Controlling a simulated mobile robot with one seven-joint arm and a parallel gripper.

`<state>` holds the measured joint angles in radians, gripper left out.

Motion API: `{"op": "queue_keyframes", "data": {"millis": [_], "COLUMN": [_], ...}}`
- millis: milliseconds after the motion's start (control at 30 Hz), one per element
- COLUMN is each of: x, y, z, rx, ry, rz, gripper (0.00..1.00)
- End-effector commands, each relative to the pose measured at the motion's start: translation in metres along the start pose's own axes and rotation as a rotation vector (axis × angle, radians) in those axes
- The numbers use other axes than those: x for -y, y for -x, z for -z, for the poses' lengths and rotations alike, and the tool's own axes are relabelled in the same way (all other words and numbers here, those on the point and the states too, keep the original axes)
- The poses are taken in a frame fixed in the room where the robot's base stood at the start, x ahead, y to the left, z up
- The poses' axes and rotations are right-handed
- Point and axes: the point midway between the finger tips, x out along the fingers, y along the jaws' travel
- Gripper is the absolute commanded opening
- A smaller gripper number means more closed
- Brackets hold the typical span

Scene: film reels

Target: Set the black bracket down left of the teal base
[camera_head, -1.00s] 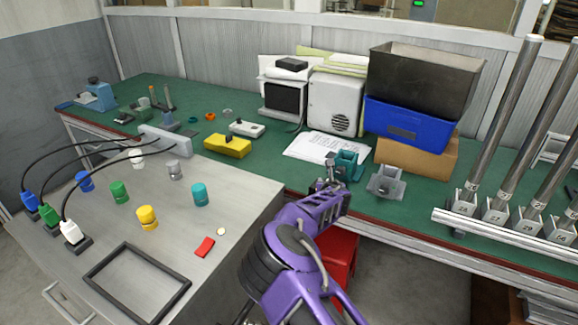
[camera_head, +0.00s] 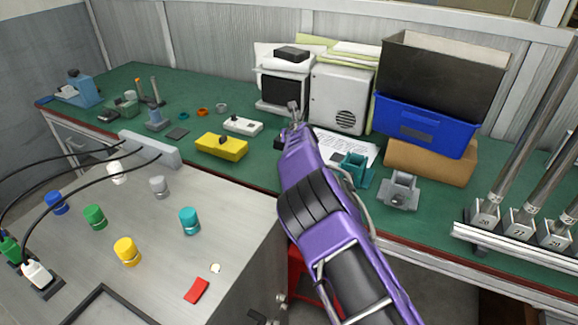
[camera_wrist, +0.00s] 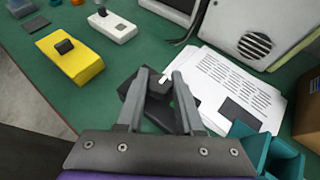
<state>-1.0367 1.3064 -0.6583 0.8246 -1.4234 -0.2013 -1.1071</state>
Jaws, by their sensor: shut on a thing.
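The black bracket (camera_wrist: 158,87) is between the two fingers of my gripper (camera_wrist: 160,76) in the wrist view, and the fingers are shut on it. Part of it sticks out left of the left finger. In the head view a small dark part of it (camera_head: 278,142) shows left of my gripper (camera_head: 294,112); my arm hides the rest. The teal base (camera_head: 355,170) stands on the green bench, right of my gripper, and shows at the lower right of the wrist view (camera_wrist: 262,148). I cannot tell whether the bracket touches the bench.
Printed paper (camera_head: 345,147) lies behind the teal base, and a grey bracketed block (camera_head: 399,190) stands right of it. A yellow box (camera_head: 221,147) and a white switch box (camera_head: 242,125) lie to the left. Green bench (camera_wrist: 105,105) is bare between the yellow box and my gripper.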

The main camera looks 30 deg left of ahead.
Motion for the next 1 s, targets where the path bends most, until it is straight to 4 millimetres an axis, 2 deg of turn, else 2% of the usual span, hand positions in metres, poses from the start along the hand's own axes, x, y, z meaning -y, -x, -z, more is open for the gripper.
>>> {"op": "queue_keyframes", "data": {"millis": [67, 300, 467, 700, 1000], "x": [-0.001, -0.001, -0.001, -0.001, -0.001], "y": [-0.002, -0.023, -0.03, -0.045, -0.047], "z": [0.002, 0.042, 0.053, 0.083, 0.086], "rx": [0.001, -0.002, 0.0, -0.002, 0.001], "ry": [0.0, 0.001, 0.0, 0.002, 0.001], "rz": [0.0, -0.001, -0.001, -0.001, -0.002], "gripper": [0.0, 0.0, 0.0, 0.0, 0.0]}}
